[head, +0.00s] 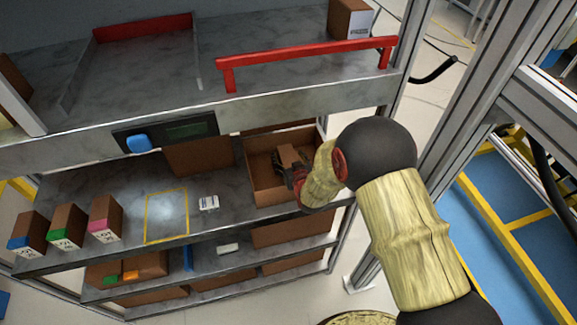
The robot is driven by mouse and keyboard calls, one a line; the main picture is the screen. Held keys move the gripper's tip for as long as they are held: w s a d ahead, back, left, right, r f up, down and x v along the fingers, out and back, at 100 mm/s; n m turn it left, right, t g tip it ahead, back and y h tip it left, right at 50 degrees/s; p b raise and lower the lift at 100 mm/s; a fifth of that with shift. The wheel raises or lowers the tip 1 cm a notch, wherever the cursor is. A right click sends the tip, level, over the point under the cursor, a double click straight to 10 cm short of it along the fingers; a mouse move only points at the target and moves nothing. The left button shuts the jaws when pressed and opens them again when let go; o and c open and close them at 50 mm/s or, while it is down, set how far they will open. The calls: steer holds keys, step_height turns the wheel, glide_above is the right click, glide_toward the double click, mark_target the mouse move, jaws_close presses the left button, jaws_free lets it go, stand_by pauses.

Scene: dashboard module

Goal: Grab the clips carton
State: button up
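My gripper (296,176) is at the right end of the middle shelf (130,195), reaching into an open brown box (257,172). A small brown carton (288,155) shows in that box right beside my fingers. My wrist and the fingers' small size hide whether they are open or shut, and whether they touch it. Three cartons stand at the left of the shelf, with a blue (33,230), a green (68,227) and a pink (106,218) label band. The lettering is too small to read, so I cannot tell which carton is the clips carton.
A yellow-outlined square (166,216) and a white label card (208,202) lie on the middle shelf. A red rail (305,63) runs along the upper shelf's edge above my gripper. A metal post (408,45) stands at the shelf's right. More boxes (138,266) sit below.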

steer(key=shift+c, duration=1.3)
steer(key=shift+r, duration=0.1)
steer(key=c, duration=1.3)
